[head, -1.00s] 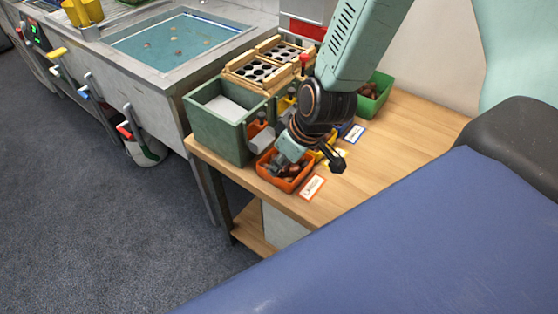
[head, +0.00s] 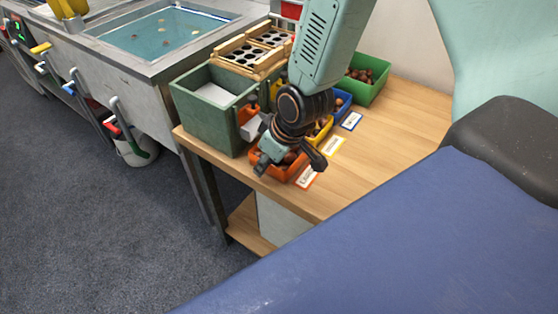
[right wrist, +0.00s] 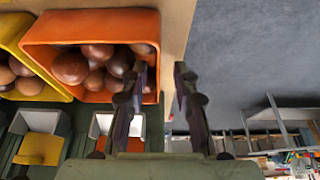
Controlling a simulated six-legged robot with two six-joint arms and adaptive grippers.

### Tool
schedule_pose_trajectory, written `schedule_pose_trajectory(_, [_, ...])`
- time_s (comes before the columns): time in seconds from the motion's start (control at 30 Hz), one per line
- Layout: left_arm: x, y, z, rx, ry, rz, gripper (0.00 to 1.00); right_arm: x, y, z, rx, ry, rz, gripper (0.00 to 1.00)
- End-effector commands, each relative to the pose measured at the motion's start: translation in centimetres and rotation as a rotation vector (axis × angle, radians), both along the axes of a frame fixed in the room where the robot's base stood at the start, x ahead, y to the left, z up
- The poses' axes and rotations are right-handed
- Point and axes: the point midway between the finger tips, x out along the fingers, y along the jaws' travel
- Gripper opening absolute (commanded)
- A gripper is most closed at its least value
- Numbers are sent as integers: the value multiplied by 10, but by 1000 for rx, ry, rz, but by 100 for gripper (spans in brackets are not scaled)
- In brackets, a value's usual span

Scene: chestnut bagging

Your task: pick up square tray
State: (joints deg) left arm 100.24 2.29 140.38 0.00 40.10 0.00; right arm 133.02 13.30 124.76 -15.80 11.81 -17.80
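A squarish orange tray (head: 282,175) of brown chestnuts sits at the left front edge of the wooden table. It also shows in the right wrist view (right wrist: 95,24), at the upper left. My right gripper (head: 291,165) is over this tray in the head view and hides part of it. In the right wrist view my right gripper (right wrist: 165,88) is open with nothing between its fingers. One finger overlaps the tray's right wall and the other is beyond it, outside the tray. I cannot tell whether the finger touches the wall. My left gripper is not in view.
A yellow tray (right wrist: 22,50) stands beside the orange one, then blue (head: 343,103) and green trays (head: 368,88). Label cards lie in front. The table's right part (head: 400,130) is clear.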

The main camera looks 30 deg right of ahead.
Motion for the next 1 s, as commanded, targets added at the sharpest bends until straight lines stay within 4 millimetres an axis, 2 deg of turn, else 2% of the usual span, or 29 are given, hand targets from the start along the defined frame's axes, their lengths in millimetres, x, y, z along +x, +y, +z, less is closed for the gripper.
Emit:
schedule_pose_trajectory(0.1, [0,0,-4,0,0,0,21,4,1,-7,0,0,1,29])
schedule_pose_trajectory(0.9, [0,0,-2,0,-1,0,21,4,1,-12,2,0,-1,29])
schedule_pose_trajectory(1.0, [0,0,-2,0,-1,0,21,4,2,-12,1,-1,0,21])
